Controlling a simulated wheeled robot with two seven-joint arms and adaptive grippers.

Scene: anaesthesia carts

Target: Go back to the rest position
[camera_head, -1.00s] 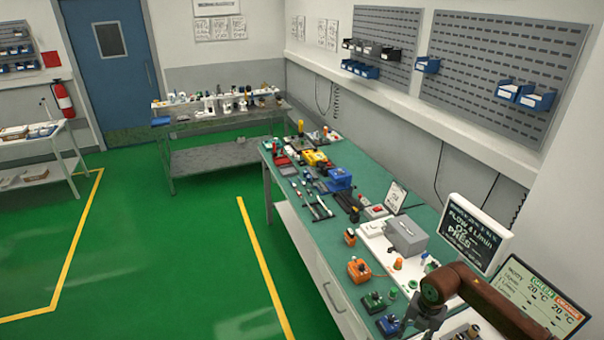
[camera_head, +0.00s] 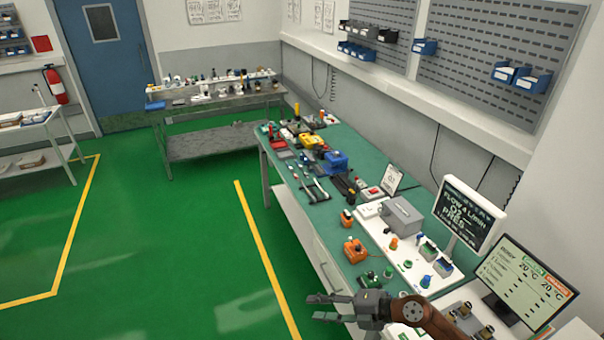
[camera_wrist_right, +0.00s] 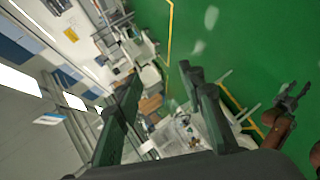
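My right gripper (camera_head: 318,307) is low in the head view, near the front edge of the green-topped bench (camera_head: 335,215). Its fingers point left and are spread apart, with nothing between them. In the right wrist view the dark fingers of this gripper (camera_wrist_right: 160,98) also stand wide apart and empty. A second gripper on a brown arm, my left gripper (camera_wrist_right: 292,90), shows at the right edge of the wrist view over green floor, its fingers apart and empty. My left arm is not in the head view.
An orange device (camera_head: 355,250), a grey box (camera_head: 402,216) and several small parts stand on the bench. Two screens (camera_head: 468,215) (camera_head: 525,283) stand at the right. A parts table (camera_head: 215,93) is behind. Green floor (camera_head: 150,240) left of the bench is open.

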